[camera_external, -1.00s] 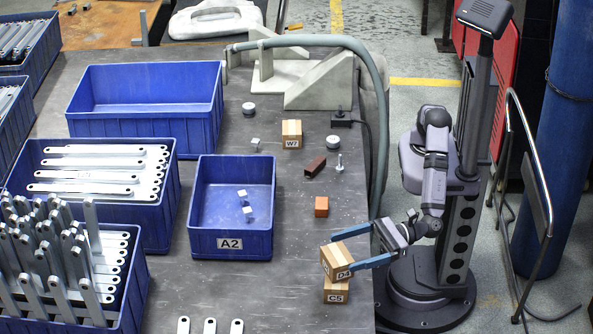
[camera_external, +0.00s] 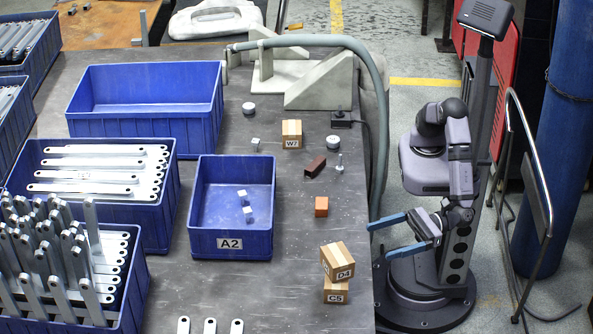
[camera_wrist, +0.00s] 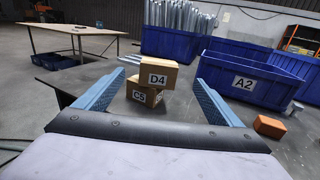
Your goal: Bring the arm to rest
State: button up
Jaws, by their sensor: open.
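My gripper (camera_external: 384,234) is open and empty, with its two blue fingers apart. It is drawn back near my base, off the right edge of the table. The box D4 (camera_external: 337,261) sits on top of the box C5 (camera_external: 336,290), turned a little relative to it, near the table's right edge. In the wrist view, the D4 box (camera_wrist: 158,73) and the C5 box (camera_wrist: 143,96) show beyond and between my fingers (camera_wrist: 152,98), apart from them.
The blue bin A2 (camera_external: 230,244) holds two small light cubes. An orange-brown block (camera_external: 321,206), a dark red block (camera_external: 315,166) and the box W7 (camera_external: 292,134) lie on the table. A grey hose (camera_external: 381,120) runs along the table's right edge.

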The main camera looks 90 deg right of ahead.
jog(key=w+d+r+m+g+h+p, duration=0.15)
jog(key=w+d+m+h+p, duration=0.35)
jog(key=w+d, duration=0.55)
jog(key=w+d+r+m+g+h+p, duration=0.1)
jog(key=w+d+m+g+h+p, duration=0.2)
jog(key=w+d+m+h, duration=0.75)
jog(key=s+d+r+m+g+y+p, duration=0.1)
jog(key=s+d+m+g+p, duration=0.15)
jog(key=d, duration=0.75)
jog(key=s+d+r+m+g+y+p, duration=0.1)
jog(key=s+d+g+p, duration=0.15)
jog(key=d, duration=0.75)
jog(key=s+d+r+m+g+y+p, duration=0.3)
jog(key=s+d+m+p, duration=0.3)
jog(key=m, duration=0.4)
jog(key=s+d+r+m+g+y+p, duration=0.3)
jog(key=s+d+m+p, duration=0.3)
jog(key=m, duration=0.5)
jog(key=shift+s+d+r+g+y, duration=0.35)
jog(key=shift+s+d+r+g, duration=0.1)
jog(key=shift+d+g, duration=0.15)
